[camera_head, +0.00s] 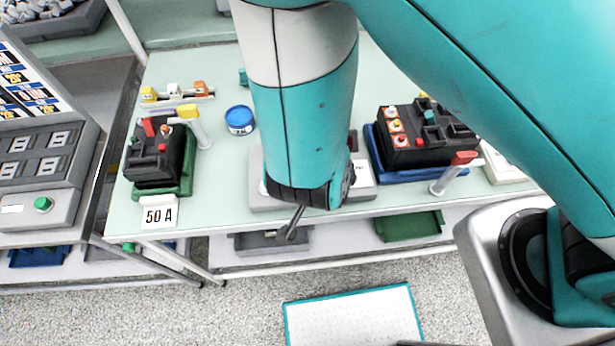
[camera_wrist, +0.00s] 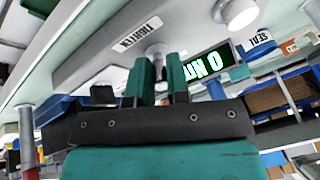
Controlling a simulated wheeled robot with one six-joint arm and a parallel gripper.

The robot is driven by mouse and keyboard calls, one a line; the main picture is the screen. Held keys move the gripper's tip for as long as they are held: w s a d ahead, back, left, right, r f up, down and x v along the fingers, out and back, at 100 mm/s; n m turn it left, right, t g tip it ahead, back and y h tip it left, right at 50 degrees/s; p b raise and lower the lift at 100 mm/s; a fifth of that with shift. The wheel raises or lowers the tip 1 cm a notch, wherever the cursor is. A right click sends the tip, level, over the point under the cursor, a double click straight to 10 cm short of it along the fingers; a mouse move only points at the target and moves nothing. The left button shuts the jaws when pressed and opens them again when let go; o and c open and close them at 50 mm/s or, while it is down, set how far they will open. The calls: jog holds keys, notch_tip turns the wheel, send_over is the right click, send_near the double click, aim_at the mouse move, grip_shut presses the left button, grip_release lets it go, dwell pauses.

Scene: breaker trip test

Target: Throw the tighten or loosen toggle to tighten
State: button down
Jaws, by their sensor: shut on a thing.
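In the wrist view my gripper (camera_wrist: 159,68) has its two teal fingers on either side of a pale rounded toggle (camera_wrist: 157,49), shut on it. The toggle stands out from a light grey panel (camera_wrist: 85,65). A white label reading TIGHTEN (camera_wrist: 137,35) is on the panel just beside the toggle. The toggle's lower part is hidden between the fingers, so I cannot tell its throw. In the head view my arm covers most of a grey box (camera_head: 262,199) on the table, and the fingertips and toggle are hidden.
A black battery in a green tray (camera_head: 176,190) and a 50 A card (camera_head: 160,213) stand left on the table (camera_head: 220,205). A blue tin (camera_head: 240,119) is behind. Another battery (camera_head: 426,135) with a red-topped post (camera_head: 454,172) is right. A lit green sign (camera_wrist: 207,66) shows beside the fingers.

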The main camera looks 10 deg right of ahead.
dwell(0.4)
jog(key=c, duration=1.1)
grip_release()
